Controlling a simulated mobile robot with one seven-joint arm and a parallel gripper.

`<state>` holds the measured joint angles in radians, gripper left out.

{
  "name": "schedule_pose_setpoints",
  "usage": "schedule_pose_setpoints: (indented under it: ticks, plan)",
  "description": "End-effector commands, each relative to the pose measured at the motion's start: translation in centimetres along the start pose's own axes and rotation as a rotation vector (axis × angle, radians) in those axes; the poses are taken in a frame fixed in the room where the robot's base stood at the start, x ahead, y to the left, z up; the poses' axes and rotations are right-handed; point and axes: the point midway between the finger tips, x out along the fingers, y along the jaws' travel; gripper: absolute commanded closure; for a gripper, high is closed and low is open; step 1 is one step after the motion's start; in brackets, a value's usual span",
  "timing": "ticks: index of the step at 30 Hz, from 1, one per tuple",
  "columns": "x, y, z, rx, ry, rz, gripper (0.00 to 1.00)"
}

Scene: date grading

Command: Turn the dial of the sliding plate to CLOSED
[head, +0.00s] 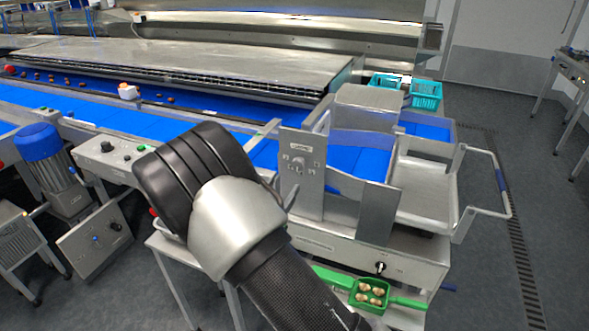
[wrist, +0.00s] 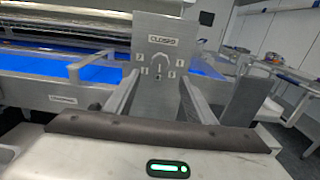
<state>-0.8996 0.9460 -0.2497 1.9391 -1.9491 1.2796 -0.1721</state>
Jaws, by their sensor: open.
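The sliding plate (head: 303,190) is an upright grey metal panel at the feed end of the blue belt in the head view. It also stands straight ahead in the wrist view (wrist: 149,27), with a CLOSED label near its top. The small dial (wrist: 160,60) sits below that label, ringed by numbers; it also shows in the head view (head: 298,166). I cannot tell exactly where the dial points. My gripper (wrist: 160,76) is open and empty, its two fingers apart, one on each side of the dial in the picture. Contact is not visible. In the head view my arm hides the gripper.
A metal chute (head: 425,200) with a tubular handle is right of the plate. A control box with a black knob (head: 380,267) and a green scoop (head: 370,296) of dates are below. Teal baskets (head: 425,94) stand behind. A control panel (head: 108,155) is left of my arm.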

Motion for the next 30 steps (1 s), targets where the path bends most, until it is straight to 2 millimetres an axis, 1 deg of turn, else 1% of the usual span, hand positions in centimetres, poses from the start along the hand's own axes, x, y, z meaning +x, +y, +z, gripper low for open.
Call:
schedule_pose_setpoints:
  ticks: [1, 6, 9, 13, 18, 27, 29, 30]
  plan:
    - [1.2, -0.1, 0.1, 0.001, -0.002, -0.004, 0.50]
    - [4.9, -0.1, 0.1, 0.001, -0.001, -0.003, 0.50]
    - [6.8, -0.1, 0.1, 0.000, 0.000, -0.003, 0.50]
    - [8.6, -0.1, 0.1, 0.001, -0.001, -0.002, 0.50]
    - [9.8, -0.1, 0.0, 0.000, 0.000, -0.001, 0.50]
    - [9.9, 0.0, 0.0, 0.000, 0.000, -0.001, 0.50]
    - [9.9, 0.0, 0.0, 0.000, 0.000, -0.001, 0.60]
    - [9.9, 0.0, 0.0, 0.001, 0.000, -0.001, 0.67]
